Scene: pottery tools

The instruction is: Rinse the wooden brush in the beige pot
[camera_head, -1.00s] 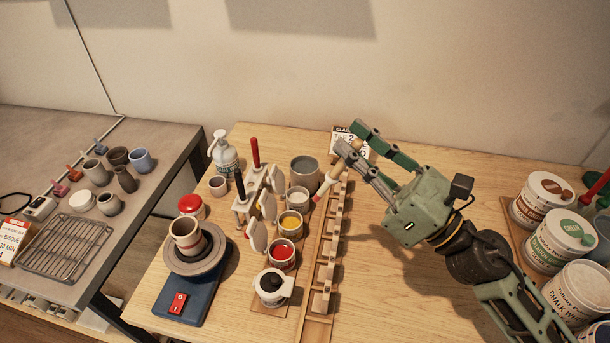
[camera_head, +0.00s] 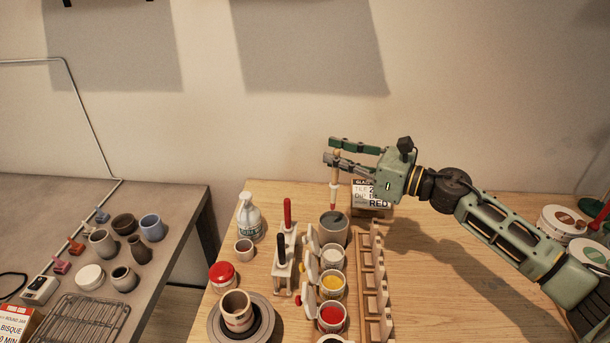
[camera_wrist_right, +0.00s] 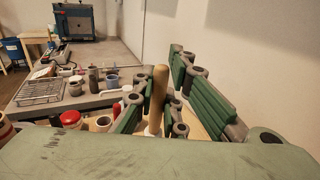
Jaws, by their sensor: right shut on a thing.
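My right gripper (camera_head: 335,150) is shut on the wooden brush (camera_head: 334,180) near the top of its handle. The brush stands about upright, bristles down, with a white ferrule and a red tip. Its tip shows at the far side of the mouth of the beige pot (camera_head: 334,236), which holds dark grey-green liquid. I cannot tell whether the tip is above the liquid or touches it. In the right wrist view the wooden handle (camera_wrist_right: 159,88) rises between the green fingers, and the bristles are hidden. My left gripper is not in view.
White, yellow (camera_head: 333,284) and red (camera_head: 331,316) paint cups line up in front of the pot. A wooden rack (camera_head: 368,290) stands right of them, a tool stand (camera_head: 284,266) left. A glaze sign (camera_head: 371,198) is behind the pot. The table right of the rack is clear.

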